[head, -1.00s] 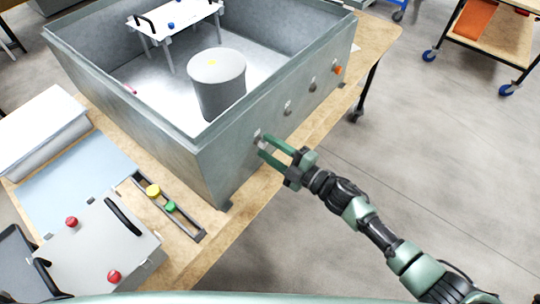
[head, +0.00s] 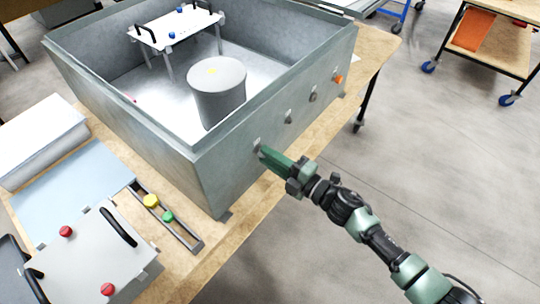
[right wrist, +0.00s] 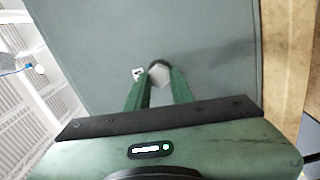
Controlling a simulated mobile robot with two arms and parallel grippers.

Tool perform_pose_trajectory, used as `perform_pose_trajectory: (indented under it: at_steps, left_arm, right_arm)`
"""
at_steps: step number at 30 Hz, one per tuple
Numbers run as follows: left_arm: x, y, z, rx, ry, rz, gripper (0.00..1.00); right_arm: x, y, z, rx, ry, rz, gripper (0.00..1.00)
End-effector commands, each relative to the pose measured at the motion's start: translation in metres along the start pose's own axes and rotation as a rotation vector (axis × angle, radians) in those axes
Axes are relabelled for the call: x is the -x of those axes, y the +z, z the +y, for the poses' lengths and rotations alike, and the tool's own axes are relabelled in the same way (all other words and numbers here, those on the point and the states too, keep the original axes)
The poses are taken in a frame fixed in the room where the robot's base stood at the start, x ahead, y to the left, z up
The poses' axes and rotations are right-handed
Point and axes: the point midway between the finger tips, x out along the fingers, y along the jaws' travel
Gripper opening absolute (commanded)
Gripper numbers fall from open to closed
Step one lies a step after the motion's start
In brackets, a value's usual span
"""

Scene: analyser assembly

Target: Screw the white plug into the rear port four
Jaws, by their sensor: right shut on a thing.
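The grey metal box (head: 225,178) stands on the wooden table, with a row of ports along its right-hand wall. My right gripper (head: 262,152) is at that wall, at the port nearest the front corner. Its green fingers are shut on the white plug, whose pale, angular head (right wrist: 159,74) shows between the fingertips in the right wrist view. The plug is against the wall; how deep it sits is hidden. Fittings show at the other ports: two grey ones (head: 289,117) (head: 312,96) and an orange one (head: 338,79). My left gripper is not in view.
Inside the box stand a grey cylinder (head: 218,95) and a small white platform (head: 172,28). On the table left of the box are a tray with yellow (head: 151,201) and green (head: 168,216) plugs and a grey panel with red knobs.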

Motion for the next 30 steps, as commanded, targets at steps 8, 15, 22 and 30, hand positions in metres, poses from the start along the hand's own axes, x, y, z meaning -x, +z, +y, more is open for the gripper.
perform_pose_trajectory:
  at_steps: [8,15,22,30]
  left_arm:
    - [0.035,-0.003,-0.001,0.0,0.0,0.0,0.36]
    - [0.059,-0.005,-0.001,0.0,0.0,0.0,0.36]
    - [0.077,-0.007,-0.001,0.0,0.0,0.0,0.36]
    - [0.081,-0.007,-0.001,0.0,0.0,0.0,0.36]
  right_arm:
    - [0.0,0.0,0.005,-0.429,-0.006,-0.013,0.0]
    - [0.0,0.002,0.005,-0.859,-0.007,-0.024,0.0]
    - [0.0,0.003,0.004,-1.376,-0.008,-0.039,0.0]
    - [0.0,0.004,0.001,-1.728,-0.005,-0.048,0.0]
